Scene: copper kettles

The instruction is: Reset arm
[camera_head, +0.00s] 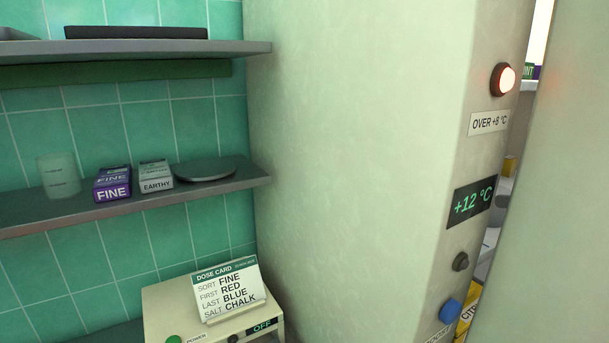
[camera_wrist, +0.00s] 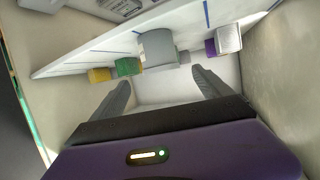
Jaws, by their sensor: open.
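My gripper (camera_wrist: 160,79) shows in the wrist view with its two grey fingers spread apart and nothing between them. It is inside a pale, walled space, facing a white shelf (camera_wrist: 85,62) that appears tilted in the picture. On the shelf stand a grey container (camera_wrist: 158,50), a green item (camera_wrist: 128,67), a yellow item (camera_wrist: 99,75) and a white-fronted box with purple sides (camera_wrist: 228,39). The fingers appear apart from these things. My gripper does not show in the head view.
A pale cabinet (camera_head: 350,130) has a lit red lamp (camera_head: 503,79) and a display (camera_head: 472,201) reading +12 °C. A pale panel (camera_head: 555,200) stands at the right. Left are a shelf (camera_head: 120,207) with small boxes and a dose card (camera_head: 230,288) on a cream device (camera_head: 170,310).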

